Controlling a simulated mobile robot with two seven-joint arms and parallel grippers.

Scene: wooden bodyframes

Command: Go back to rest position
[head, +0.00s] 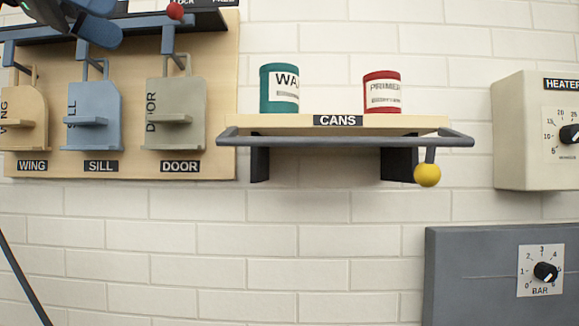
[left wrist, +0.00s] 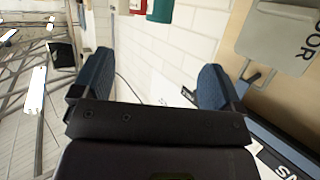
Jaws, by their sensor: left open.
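My left gripper (head: 88,32) is at the top left of the head view, in front of the rack with the hanging panels. In the left wrist view its two blue fingers (left wrist: 153,82) stand wide apart with nothing between them. The black gripper body fills the lower middle of that view. My right gripper does not show in either view.
A wooden board (head: 222,150) holds the WING (head: 24,112), SILL (head: 95,108) and DOOR (head: 180,112) panels on hooks. A CANS shelf (head: 290,122) carries a teal can (head: 279,90) and a red can (head: 382,92). A HEATER box (head: 520,130) and grey BAR panel (head: 470,270) are right.

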